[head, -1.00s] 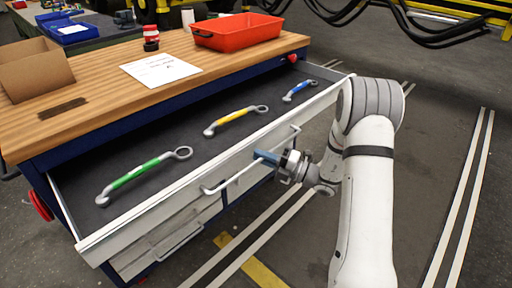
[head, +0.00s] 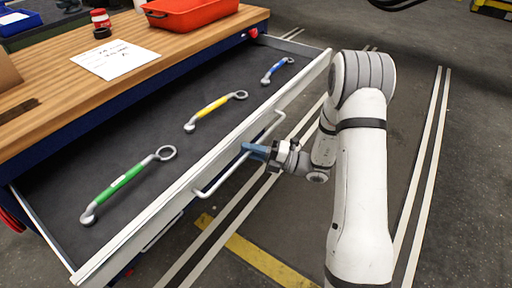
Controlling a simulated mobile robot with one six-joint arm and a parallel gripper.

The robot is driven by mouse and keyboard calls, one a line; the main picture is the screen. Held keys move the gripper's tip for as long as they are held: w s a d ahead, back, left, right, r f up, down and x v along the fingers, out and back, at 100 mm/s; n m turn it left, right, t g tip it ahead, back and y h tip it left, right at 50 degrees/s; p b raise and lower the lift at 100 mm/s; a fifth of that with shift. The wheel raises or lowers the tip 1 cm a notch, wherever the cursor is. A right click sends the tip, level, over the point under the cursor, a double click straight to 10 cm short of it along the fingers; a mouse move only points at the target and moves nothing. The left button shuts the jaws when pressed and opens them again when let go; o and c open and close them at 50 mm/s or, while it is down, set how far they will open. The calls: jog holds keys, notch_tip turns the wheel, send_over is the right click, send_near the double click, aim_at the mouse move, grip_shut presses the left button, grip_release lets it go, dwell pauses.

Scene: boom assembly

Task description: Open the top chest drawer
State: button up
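The top chest drawer (head: 150,233) stands pulled out from under the wooden worktop, its dark lining showing. Its front carries a long bar handle (head: 222,181). Three wrenches lie in the drawer: green-handled (head: 122,183), yellow-handled (head: 213,106) and blue-handled (head: 277,70). My gripper (head: 250,151) is at the handle, its blue fingers meeting the bar near its middle. The fingers appear closed around the bar, though the far finger is hidden.
On the worktop (head: 60,122) are a red tray (head: 190,10), a white paper (head: 115,58), a red-capped jar (head: 100,20) and part of a cardboard box (head: 6,70). Open floor with white and yellow lines lies in front of the drawer.

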jog(key=shift+o, duration=0.6)
jog(key=shift+s+a, duration=0.15)
jog(key=shift+o, duration=1.2)
jog(key=v, duration=0.8)
jog(key=shift+r, duration=0.1)
